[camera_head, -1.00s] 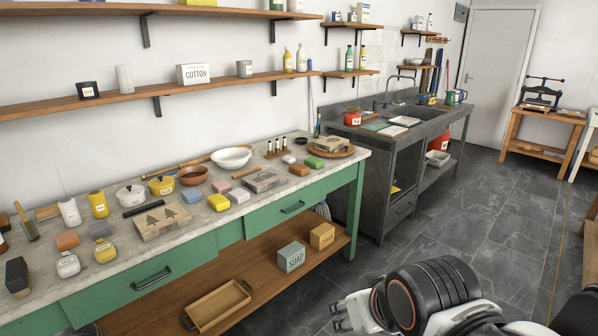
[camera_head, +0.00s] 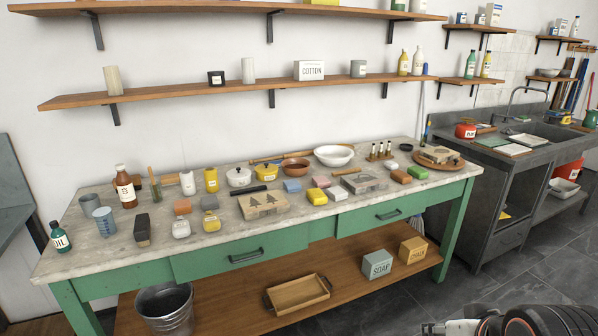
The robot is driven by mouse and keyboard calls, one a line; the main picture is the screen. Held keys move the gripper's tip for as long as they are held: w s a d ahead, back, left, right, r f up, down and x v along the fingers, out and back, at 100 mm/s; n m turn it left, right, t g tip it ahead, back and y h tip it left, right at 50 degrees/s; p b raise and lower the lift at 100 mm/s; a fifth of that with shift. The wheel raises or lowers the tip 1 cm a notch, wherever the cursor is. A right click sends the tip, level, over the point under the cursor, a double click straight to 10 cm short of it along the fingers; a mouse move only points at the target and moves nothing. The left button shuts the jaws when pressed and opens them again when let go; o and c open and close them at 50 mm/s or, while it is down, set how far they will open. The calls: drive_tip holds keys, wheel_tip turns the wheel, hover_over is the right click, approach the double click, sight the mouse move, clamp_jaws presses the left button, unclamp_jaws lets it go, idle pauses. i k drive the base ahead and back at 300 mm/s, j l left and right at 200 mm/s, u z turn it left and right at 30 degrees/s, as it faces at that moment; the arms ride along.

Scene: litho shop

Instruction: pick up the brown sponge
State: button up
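A reddish-brown sponge-like block (camera_head: 401,176) lies near the right end of the worktop, left of a green block (camera_head: 417,172). A second, more orange-brown block (camera_head: 182,207) lies farther left, above a small white jar. I cannot tell for certain which is the brown sponge. My gripper (camera_head: 455,328) shows only as a pale piece at the bottom edge, right of centre. It is far from both blocks, in front of the bench, and its fingers are mostly cut off, so its opening is hidden.
The green bench (camera_head: 207,263) holds many items: bottles, pots, a white bowl (camera_head: 334,155), carved blocks, and yellow, blue and pink blocks. Its lower shelf holds a wooden tray (camera_head: 298,293) and two boxes. A bucket (camera_head: 164,308) stands below left. Dark floor lies open at right.

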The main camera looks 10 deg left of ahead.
sight(401, 177)
drive_tip(key=i+l+u, duration=0.15)
drive_tip(key=i+l, duration=0.35)
drive_tip(key=i, duration=0.4)
drive_tip(key=i+l+u, duration=0.1)
drive_tip(key=i+l, duration=0.5)
drive_tip(key=i, duration=0.25)
drive_tip(key=i+l+u, duration=0.15)
drive_tip(key=i+l, duration=0.55)
drive_tip(key=i, duration=0.15)
